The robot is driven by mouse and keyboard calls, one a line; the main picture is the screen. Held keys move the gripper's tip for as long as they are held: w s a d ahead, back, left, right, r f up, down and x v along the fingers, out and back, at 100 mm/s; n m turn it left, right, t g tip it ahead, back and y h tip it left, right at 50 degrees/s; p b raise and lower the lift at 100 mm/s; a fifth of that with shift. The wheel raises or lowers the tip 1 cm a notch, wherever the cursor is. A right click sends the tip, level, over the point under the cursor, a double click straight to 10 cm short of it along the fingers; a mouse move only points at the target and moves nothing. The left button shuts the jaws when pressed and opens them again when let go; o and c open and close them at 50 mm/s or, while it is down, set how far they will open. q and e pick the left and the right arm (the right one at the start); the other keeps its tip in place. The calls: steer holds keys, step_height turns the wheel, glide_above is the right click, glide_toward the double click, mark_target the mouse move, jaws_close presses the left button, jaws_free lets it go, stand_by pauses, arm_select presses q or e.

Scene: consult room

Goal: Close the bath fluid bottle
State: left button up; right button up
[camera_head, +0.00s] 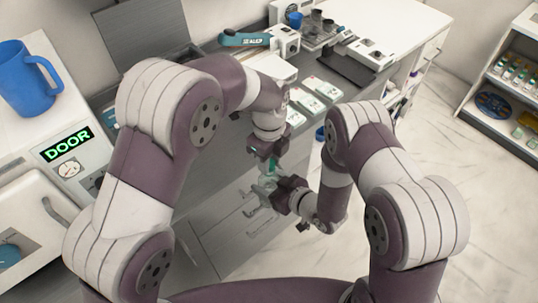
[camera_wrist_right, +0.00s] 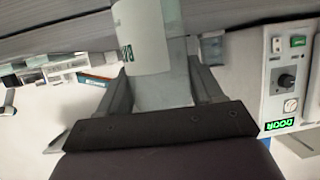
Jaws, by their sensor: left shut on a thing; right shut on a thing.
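The bath fluid bottle (camera_wrist_right: 142,40) shows large in the right wrist view, pale with a white label and green lettering. It stands between the two fingers of my right gripper (camera_wrist_right: 150,92), which is shut on it. In the head view the right gripper (camera_head: 270,186) is low at the centre, and the bottle there is small and mostly hidden. My left gripper (camera_head: 271,160) points down just above it, shut on a small green part (camera_head: 272,167) that looks like the cap. I cannot tell whether the cap touches the bottle's neck.
A grey counter with drawers (camera_head: 235,222) lies behind and below the grippers. White boxes (camera_head: 322,89) and equipment (camera_head: 318,32) are on the counter beyond. A blue mug (camera_head: 25,82) and a device marked DOOR (camera_head: 68,148) are at left. Open floor (camera_head: 430,130) is at right.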

arm_select(q)
steer(key=shift+f, duration=0.55)
stand_by(0.4)
steer(key=m, duration=0.6)
steer(key=shift+m, duration=0.4)
steer(key=m, duration=0.6)
steer(key=o, duration=1)
steer(key=shift+r, duration=2.25)
steer(key=o, duration=0.6)
steer(key=shift+c, duration=0.2)
